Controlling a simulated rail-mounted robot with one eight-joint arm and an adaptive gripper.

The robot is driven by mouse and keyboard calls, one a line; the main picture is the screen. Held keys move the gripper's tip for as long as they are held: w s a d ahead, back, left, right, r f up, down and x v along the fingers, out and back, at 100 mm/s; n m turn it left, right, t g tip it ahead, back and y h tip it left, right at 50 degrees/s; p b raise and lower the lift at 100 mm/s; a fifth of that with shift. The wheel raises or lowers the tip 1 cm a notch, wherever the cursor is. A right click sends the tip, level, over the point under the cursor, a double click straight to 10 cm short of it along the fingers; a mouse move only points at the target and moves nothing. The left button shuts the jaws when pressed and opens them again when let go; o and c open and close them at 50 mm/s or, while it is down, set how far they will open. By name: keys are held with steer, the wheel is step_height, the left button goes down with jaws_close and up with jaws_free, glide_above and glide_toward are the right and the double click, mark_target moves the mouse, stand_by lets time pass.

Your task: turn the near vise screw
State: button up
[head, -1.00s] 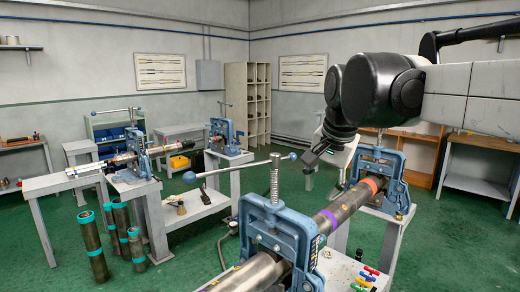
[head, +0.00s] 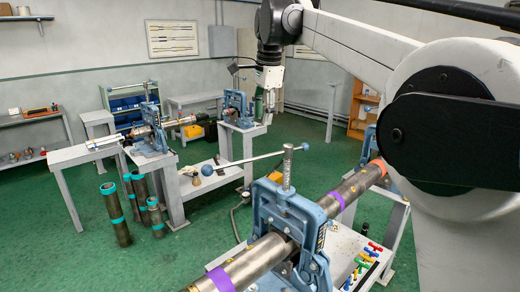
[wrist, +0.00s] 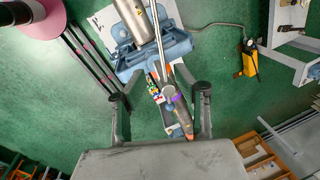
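The near vise (head: 290,215) is a blue frame with a purple-banded pipe (head: 252,262) clamped through it. Its upright threaded screw (head: 288,168) rises from the top. A thin handle bar (head: 250,159) with blue ball ends crosses the screw head. My gripper (head: 267,112) points down, above and beyond the vise in the head view, apart from the bar. In the wrist view my gripper (wrist: 160,95) is open and empty, fingers spread. The bar (wrist: 160,50) runs down the picture, and its ball end (wrist: 170,107) appears between the fingers, farther below.
A tool table (head: 345,250) with small coloured-handled tools stands right of the vise. Two more vises (head: 146,125) (head: 235,107) stand on benches behind. Upright pipes (head: 115,215) with teal bands stand on the green floor at left. A yellow-and-black device (wrist: 250,62) lies on the floor.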

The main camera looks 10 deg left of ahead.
mark_target(259, 157)
steer(key=f, duration=0.4)
steer(key=w+a+f+p, duration=0.1)
steer(key=f, duration=0.4)
steer(key=w+f, duration=0.1)
steer(key=f, duration=0.3)
steer(key=shift+a+f+p, duration=0.15)
steer(key=shift+a+p, duration=0.1)
steer(key=shift+p, duration=0.15)
jaws_close()
